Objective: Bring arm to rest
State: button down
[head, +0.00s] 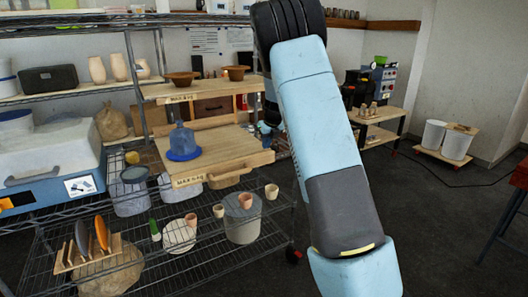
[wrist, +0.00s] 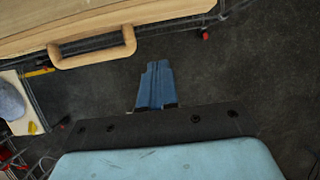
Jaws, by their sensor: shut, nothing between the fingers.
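My arm (head: 321,125) rises through the middle of the head view, light blue with dark grey joints. In the wrist view my gripper (wrist: 156,66) shows as two blue fingers lying side by side. They are shut with nothing between them. The fingers point over dark floor, apart from the wooden furniture at the top of that view.
A wire shelf rack (head: 190,258) with pots and jars stands at left. A wooden shelf unit (head: 225,158) holds a blue jug (head: 183,142). White bins (head: 434,136) stand at back right. Dark floor (head: 445,225) is open to the right. A wooden handle (wrist: 93,55) shows near my fingers.

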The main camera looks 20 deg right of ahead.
jog(key=s+a+r+n+y, duration=0.1)
jog(key=s+a+r+n, duration=0.1)
jog(key=s+r+n, duration=0.9)
jog(key=s+a+r+n, duration=0.2)
jog(key=s+r+n, duration=0.45)
jog(key=s, duration=0.75)
jog(key=s+a+n+t+h, duration=0.1)
jog(key=s+a+n+h, duration=0.1)
jog(key=s+n, duration=1.4)
jog(key=shift+s+a, duration=0.35)
jog(key=shift+s, duration=4.05)
jog(key=shift+f, duration=0.1)
